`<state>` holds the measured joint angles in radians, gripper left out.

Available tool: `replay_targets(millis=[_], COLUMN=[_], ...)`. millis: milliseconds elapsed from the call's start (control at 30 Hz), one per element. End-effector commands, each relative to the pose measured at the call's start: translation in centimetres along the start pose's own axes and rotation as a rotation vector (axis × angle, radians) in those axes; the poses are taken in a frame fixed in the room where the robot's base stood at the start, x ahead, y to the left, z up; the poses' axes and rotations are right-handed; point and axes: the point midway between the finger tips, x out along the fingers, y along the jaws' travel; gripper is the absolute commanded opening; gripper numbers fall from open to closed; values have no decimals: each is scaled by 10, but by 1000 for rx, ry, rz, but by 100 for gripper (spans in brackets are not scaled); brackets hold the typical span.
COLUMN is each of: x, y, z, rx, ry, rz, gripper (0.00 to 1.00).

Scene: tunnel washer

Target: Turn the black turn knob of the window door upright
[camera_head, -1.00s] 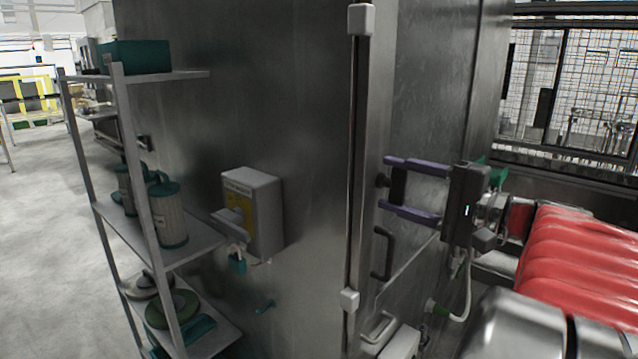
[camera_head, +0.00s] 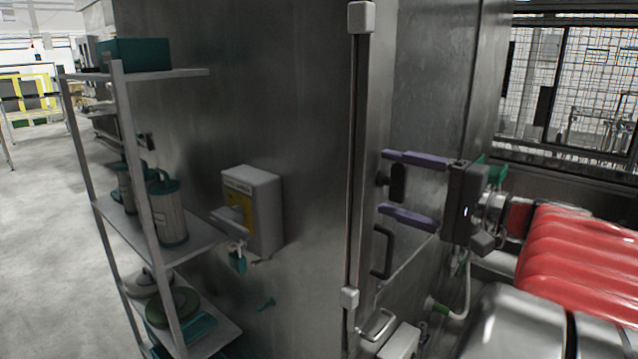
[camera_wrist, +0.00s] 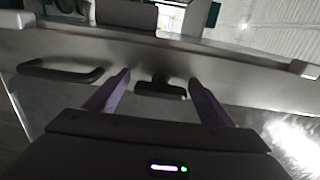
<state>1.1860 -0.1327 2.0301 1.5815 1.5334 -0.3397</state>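The black turn knob (camera_head: 398,183) sits on the narrow metal door edge in the head view. Its bar looks about vertical there. In the wrist view the knob (camera_wrist: 160,90) shows as a short stem with a crosswise bar. My gripper (camera_head: 384,181) is open, its purple fingers one above and one below the knob. In the wrist view my gripper (camera_wrist: 158,80) has the bar between its fingers, lengthwise from finger to finger. Small gaps show at both bar ends; the right one is narrow. The window of the door is hard to make out.
A black pull handle (camera_head: 382,251) is just below the knob, close to the lower finger. A long vertical rod (camera_head: 354,170) stands left of it. A shelf rack (camera_head: 190,240) and a grey switch box (camera_head: 262,210) are further left.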

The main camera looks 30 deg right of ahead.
Motion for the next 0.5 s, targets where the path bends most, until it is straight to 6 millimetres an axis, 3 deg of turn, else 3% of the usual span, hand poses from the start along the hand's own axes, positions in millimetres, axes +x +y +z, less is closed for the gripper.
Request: replay_targets(millis=[267,500], x=[-2,-20], y=[-1,-1], z=[-1,-2], rx=[-2,-2], ry=[3,6], rz=[-1,-1], gripper=[75,75])
